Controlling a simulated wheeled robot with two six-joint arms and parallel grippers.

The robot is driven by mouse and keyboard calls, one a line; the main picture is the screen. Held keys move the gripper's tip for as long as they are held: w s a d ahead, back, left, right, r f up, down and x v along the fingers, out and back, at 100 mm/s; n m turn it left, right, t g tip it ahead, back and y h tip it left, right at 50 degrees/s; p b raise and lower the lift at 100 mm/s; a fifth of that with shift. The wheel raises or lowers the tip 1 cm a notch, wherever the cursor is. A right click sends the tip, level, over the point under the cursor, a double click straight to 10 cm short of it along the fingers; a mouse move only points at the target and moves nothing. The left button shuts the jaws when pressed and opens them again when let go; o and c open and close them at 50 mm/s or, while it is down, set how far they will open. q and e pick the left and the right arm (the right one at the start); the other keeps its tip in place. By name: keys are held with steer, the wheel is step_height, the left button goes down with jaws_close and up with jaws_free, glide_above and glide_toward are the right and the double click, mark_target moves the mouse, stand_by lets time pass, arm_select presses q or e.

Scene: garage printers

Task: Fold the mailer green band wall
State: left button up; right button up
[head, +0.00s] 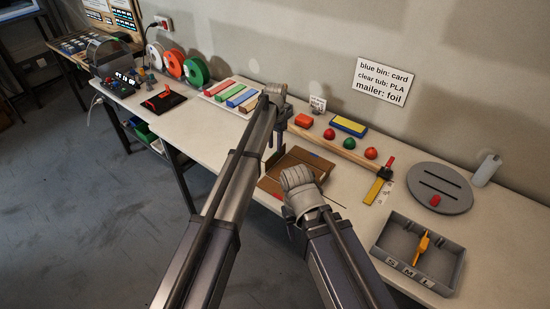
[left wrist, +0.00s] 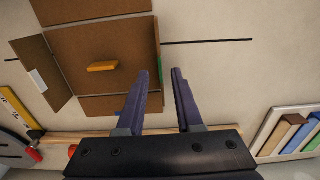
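The brown card mailer (head: 277,178) lies on the bench, partly hidden behind my arms. In the left wrist view the mailer (left wrist: 85,48) has panels spread around its middle, and an orange-yellow bar (left wrist: 102,67) lies on it. A green band (left wrist: 158,60) shows at its right edge, seen nearly edge-on. The left panel carries a white patch (left wrist: 38,79). My left gripper (left wrist: 160,73) is open and empty, pointing at the bench beside the green edge. In the head view it (head: 272,155) hangs at the mailer's far left. My right gripper's fingers are hidden behind its wrist.
A tray of coloured bars (head: 232,96) is at the left. A grey sorting bin (head: 400,262), a round grey plate (head: 440,187) and a yellow ruler (head: 375,190) stand to the right.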

mark_target(275, 154)
arm_select(q)
step_height(275, 154, down, 5)
steer(key=b, duration=0.4)
steer(key=shift+f, duration=0.15)
steer(key=shift+c, duration=0.2)
jaws_close()
stand_by(1.0)
